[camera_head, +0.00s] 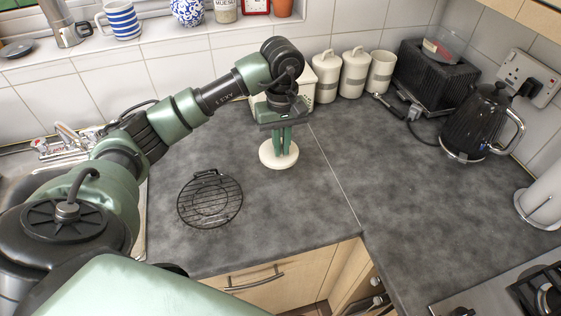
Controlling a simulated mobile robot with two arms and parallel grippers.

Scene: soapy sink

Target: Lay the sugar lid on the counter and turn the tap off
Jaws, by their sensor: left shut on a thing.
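My left gripper (282,150) points straight down over the back of the counter (300,215). It is shut on a round cream lid (272,162), by a knob that its fingers hide. The lid is level, at or just above the counter; I cannot tell whether it touches. A cream canister (381,74) at the back shows no lid on top. The chrome tap (68,140) stands at the far left by the sink (35,165), partly behind my left arm. I cannot tell whether water runs. My right gripper is not in view.
A black wire trivet (210,202) lies left of the lid. The counter's middle and front right are clear.

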